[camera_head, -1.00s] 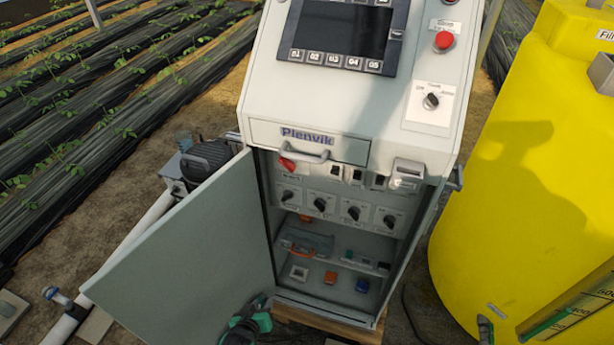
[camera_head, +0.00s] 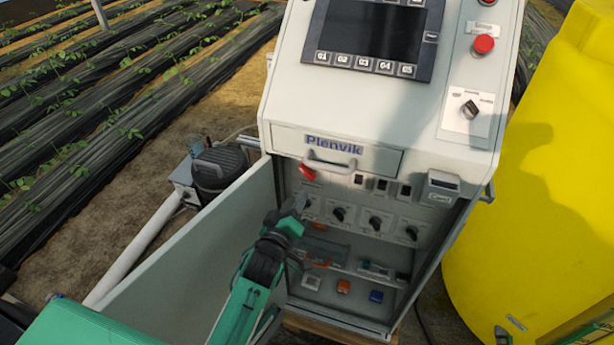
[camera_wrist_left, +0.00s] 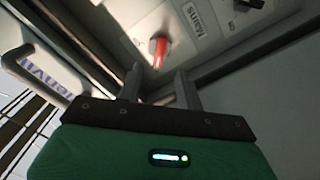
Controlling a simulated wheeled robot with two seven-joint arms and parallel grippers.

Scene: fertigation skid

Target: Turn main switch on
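The main switch is a red rotary handle (camera_head: 307,172) at the upper left of the panel inside the open cabinet. It also shows in the left wrist view (camera_wrist_left: 159,50), beyond my fingertips, beside a label that reads as mains. My left gripper (camera_head: 298,204) is in the cabinet opening, just below the red handle in the head view. In the wrist view its two fingers (camera_wrist_left: 158,84) stand apart with nothing between them, and do not touch the handle. My right gripper is not in view.
The cabinet door (camera_head: 190,265) stands open on the left, close to my left arm. Several black selector knobs (camera_head: 376,223) sit below the main switch. A drawer handle (camera_head: 330,164) juts out above it. A yellow tank (camera_head: 550,200) stands at the right.

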